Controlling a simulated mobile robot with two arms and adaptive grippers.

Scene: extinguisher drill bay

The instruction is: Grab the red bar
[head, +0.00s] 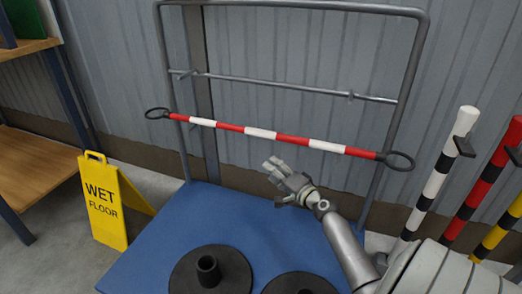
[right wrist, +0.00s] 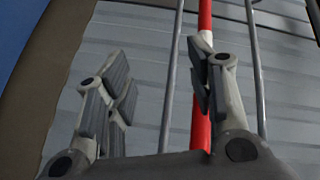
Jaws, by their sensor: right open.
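The red bar (head: 261,133) is red with white bands and has a black loop at each end. It hangs across the front of a grey metal frame, sloping slightly down to the right. My right gripper (head: 272,166) is open and empty, just below the bar's middle in the head view. In the right wrist view, the bar (right wrist: 204,16) runs lengthwise up the picture. It passes partly behind the right-hand finger of my open gripper (right wrist: 160,82), not between the fingers. My left gripper is not in view.
The grey frame (head: 424,45) stands on a blue base (head: 150,256) with black round stands (head: 237,272) on it. A yellow wet-floor sign (head: 103,204) and shelves (head: 35,165) are at left. Striped posts (head: 434,180) stand at right. A corrugated wall is behind.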

